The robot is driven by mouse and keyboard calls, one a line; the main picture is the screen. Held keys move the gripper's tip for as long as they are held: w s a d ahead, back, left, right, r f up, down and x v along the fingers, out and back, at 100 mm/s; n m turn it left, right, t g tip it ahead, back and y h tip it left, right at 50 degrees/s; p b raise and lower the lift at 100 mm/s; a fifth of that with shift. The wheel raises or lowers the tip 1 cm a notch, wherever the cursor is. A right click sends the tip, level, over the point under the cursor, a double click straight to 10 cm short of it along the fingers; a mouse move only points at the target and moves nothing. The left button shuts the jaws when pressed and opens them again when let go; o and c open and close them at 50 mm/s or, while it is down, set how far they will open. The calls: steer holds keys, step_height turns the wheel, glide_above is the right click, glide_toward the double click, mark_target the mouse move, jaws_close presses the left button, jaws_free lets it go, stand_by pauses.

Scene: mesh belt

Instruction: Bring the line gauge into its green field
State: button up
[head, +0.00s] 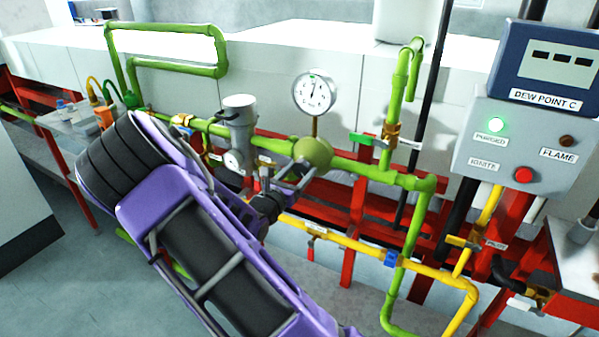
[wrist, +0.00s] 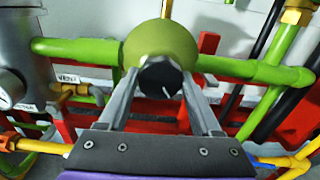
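The line gauge (head: 314,93) is a round white dial standing on the green pipe in the head view. A small green mark shows near the top of its face; the needle is too small to read surely. Below it sits a round olive-green regulator body (head: 314,152), also large in the wrist view (wrist: 160,38). A black knob (wrist: 160,77) with a pale mark line faces me from it. My gripper (wrist: 160,82) has one finger on each side of this knob, seemingly touching it. In the head view my gripper (head: 297,174) reaches the regulator, and the knob is mostly hidden.
A grey filter (head: 239,125) with a small gauge (head: 234,162) stands left of the regulator. A green-handled valve (head: 365,139) is to the right. Yellow pipe (head: 345,242) runs below. A control box (head: 525,145) with a lit PURGED lamp stands at right.

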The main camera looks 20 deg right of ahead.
steer(key=c, duration=0.7)
steer(key=shift+o, duration=0.2)
steer(key=shift+f+m+b, duration=0.2)
steer(key=shift+m+b, duration=0.75)
steer(key=shift+m, duration=0.15)
steer(key=shift+m+b, duration=0.35)
steer(key=shift+m, duration=0.15)
steer(key=shift+r+m, duration=0.25)
steer(key=shift+m, duration=0.25)
steer(key=o, duration=1.4)
